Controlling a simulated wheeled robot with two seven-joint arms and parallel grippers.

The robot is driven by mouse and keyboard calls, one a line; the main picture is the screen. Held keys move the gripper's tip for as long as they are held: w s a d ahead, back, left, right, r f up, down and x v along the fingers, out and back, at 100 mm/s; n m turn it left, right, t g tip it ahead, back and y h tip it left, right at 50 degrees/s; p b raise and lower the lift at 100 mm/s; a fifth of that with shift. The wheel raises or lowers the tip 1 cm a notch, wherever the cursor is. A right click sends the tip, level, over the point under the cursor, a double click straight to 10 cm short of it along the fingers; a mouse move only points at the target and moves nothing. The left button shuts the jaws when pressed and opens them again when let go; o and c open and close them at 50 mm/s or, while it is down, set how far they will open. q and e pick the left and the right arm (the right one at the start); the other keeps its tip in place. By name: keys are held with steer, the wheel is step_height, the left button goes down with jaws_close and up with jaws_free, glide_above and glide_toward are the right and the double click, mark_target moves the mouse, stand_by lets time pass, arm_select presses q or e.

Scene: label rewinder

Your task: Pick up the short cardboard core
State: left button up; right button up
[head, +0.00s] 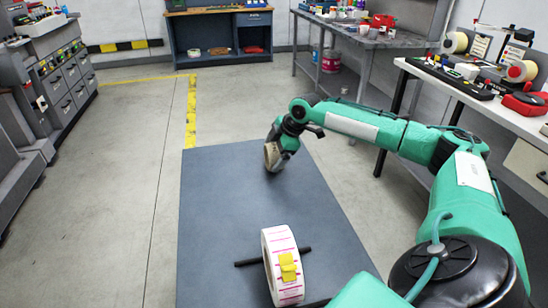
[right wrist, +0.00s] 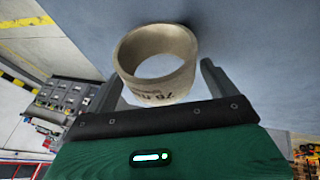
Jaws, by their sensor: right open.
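The short cardboard core (head: 271,157) is a beige ring on the grey mat (head: 225,200), at its far part in the head view. In the right wrist view the core (right wrist: 180,84) shows its open end and dark printing on its outer wall. My right gripper (head: 283,148) is at the core. In the wrist view the right gripper (right wrist: 161,72) is open, one finger on each side of the core. A gap shows by the right finger; whether the left finger touches the core I cannot tell. My left gripper is not in view.
A white label roll (head: 275,240) with a yellow tab stands near the front of the mat, a black rod (head: 248,263) sticking out on both sides. Benches stand at the right and back, grey drawer cabinets (head: 70,85) at the left. The mat between core and roll is clear.

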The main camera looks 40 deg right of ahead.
steer(key=shift+x, duration=1.2)
steer(key=c, duration=0.8)
steer(key=shift+o, duration=0.2)
steer(key=shift+r, duration=0.1)
